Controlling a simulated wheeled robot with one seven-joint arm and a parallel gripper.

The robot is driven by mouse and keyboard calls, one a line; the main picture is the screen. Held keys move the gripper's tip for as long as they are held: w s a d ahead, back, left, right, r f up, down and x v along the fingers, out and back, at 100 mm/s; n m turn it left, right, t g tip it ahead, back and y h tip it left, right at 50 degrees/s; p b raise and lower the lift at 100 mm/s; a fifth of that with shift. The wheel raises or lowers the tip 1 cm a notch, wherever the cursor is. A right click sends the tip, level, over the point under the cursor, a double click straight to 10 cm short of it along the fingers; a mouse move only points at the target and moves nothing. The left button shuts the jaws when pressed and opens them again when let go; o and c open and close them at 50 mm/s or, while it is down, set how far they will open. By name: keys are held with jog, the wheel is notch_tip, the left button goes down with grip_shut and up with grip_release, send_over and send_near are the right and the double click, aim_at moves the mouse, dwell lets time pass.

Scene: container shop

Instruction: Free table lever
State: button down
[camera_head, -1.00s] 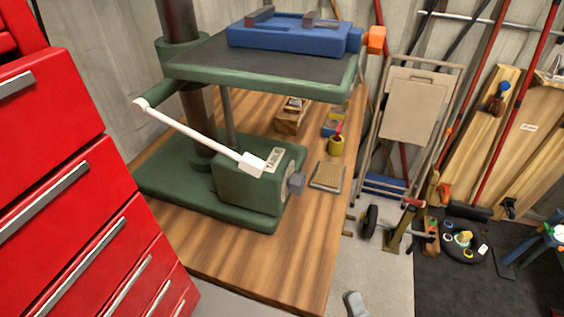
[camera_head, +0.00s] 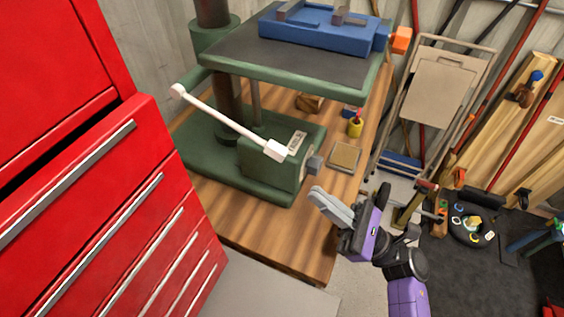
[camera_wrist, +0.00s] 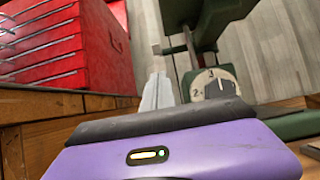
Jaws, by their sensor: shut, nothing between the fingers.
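The white lever (camera_head: 225,121) belongs to the green machine (camera_head: 215,165) on the wooden bench. It slants from a rounded end at upper left to a white block at lower right, against the green box (camera_head: 265,165). A grey knob (camera_head: 315,163) sticks out of the box's right side. My gripper (camera_head: 318,194) is shut and empty, in front of the knob and apart from the lever. In the wrist view, my gripper (camera_wrist: 158,80) points towards the box's numbered dial (camera_wrist: 207,83) with its dark knob (camera_wrist: 220,89). I cannot tell the lever for certain there.
A red drawer cabinet (camera_head: 130,200) stands close on the left; its top also shows a dark gap. A blue vise (camera_head: 320,35) sits on the machine's table. A yellow cup (camera_head: 355,128) and a flat pad (camera_head: 344,156) lie on the bench (camera_head: 275,245). Long tools lean at right.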

jog(key=shift+r, duration=0.1)
jog(key=p+x, duration=0.3)
jog(key=x, duration=0.7)
notch_tip(320, 180, up, 14)
jog(key=d+h+p, duration=0.1)
jog(key=d+p, duration=0.1)
jog(key=p, duration=0.3)
jog(key=shift+s+r+h, duration=0.25)
jog(key=shift+s+h, duration=0.05)
jog(key=shift+s, duration=0.1)
dwell(0.3)
